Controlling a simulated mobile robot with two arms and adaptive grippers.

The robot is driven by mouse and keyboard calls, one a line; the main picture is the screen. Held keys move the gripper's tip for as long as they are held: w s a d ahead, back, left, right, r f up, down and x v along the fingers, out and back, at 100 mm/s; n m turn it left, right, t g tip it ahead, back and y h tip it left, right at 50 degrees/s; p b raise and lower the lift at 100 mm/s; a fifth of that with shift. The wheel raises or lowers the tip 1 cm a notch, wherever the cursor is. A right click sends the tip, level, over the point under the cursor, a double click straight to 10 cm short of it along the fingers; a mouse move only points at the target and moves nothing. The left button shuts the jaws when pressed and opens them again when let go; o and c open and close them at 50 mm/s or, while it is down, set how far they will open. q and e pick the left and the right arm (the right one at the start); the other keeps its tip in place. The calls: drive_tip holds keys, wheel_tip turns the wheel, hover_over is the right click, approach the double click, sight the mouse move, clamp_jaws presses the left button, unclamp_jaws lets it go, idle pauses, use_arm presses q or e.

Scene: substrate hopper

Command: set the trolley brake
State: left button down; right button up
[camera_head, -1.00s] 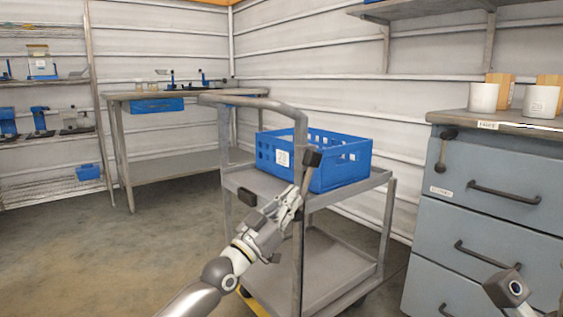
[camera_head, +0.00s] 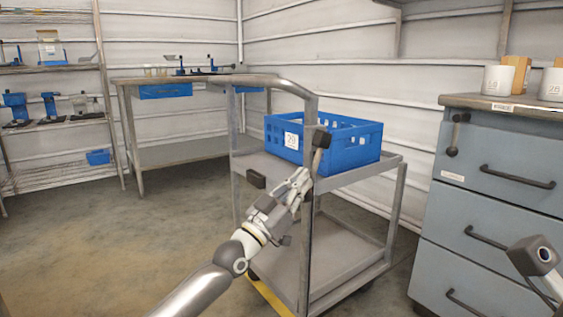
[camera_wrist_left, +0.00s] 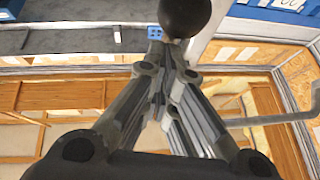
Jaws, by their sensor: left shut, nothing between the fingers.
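The grey trolley (camera_head: 262,168) stands mid-view in the head view, with a curved push handle and two decks. A dark-knobbed lever (camera_head: 321,139) rises by its near post. A round black knob (camera_wrist_left: 185,14) shows at the top of the left wrist view, just beyond the fingertips; it looks like the lever's end. My left gripper (camera_head: 303,181) is shut and empty, its tips close beside the lever below the knob. I cannot tell whether they touch it. Part of my right arm's end (camera_head: 535,257) shows at lower right; its jaw state is unclear.
A blue crate (camera_head: 352,143) sits on the trolley's upper deck. A grey drawer cabinet (camera_head: 482,207) with white cups on top stands to the right. A workbench (camera_head: 185,154) and shelving (camera_head: 45,131) are behind left. Floor at the left is clear.

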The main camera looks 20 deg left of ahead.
use_arm(q)
drive_tip(key=v, duration=1.1)
drive_tip(key=shift+s+a, duration=0.25)
drive_tip(key=shift+f, duration=0.1)
